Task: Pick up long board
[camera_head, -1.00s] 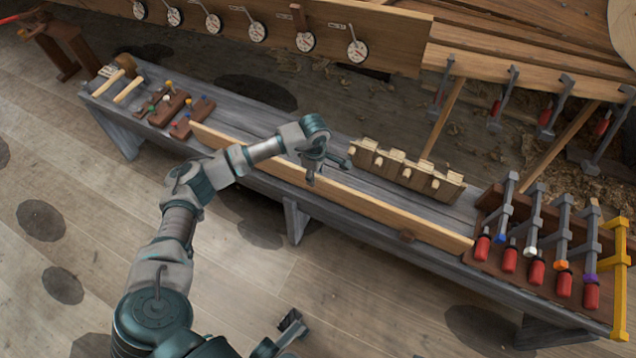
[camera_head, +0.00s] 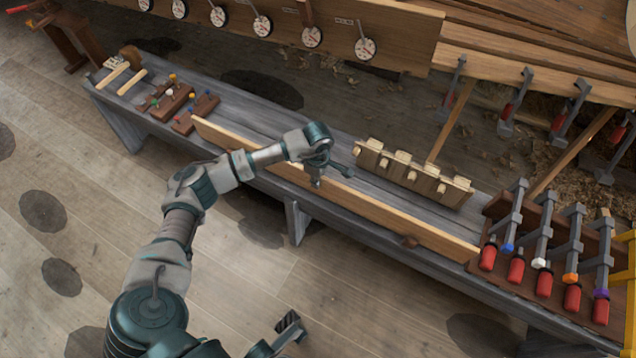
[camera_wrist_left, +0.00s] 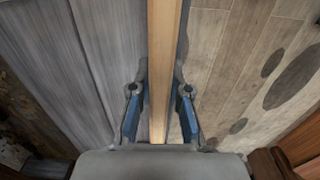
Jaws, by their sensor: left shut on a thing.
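The long board (camera_head: 385,218) is a narrow pale plank standing on edge along the front of the grey bench (camera_head: 240,105). A small brown block (camera_head: 409,242) sits against its front face near the right end. My left gripper (camera_head: 316,181) reaches down over the board's middle and is shut on it. In the left wrist view the board (camera_wrist_left: 163,60) runs straight between the two blue-padded fingers (camera_wrist_left: 160,118). I cannot see clear space beneath the board. A dark part of my right arm, perhaps its gripper (camera_head: 288,328), shows at the bottom; its jaw state is unclear.
Mallets (camera_head: 125,78) and brown peg blocks (camera_head: 180,105) lie at the bench's left. A notched wooden rack (camera_head: 412,172) stands behind the board. Red-handled clamps (camera_head: 540,250) fill a rack at the right. The hull planking (camera_head: 390,35) is behind. Floor in front is open.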

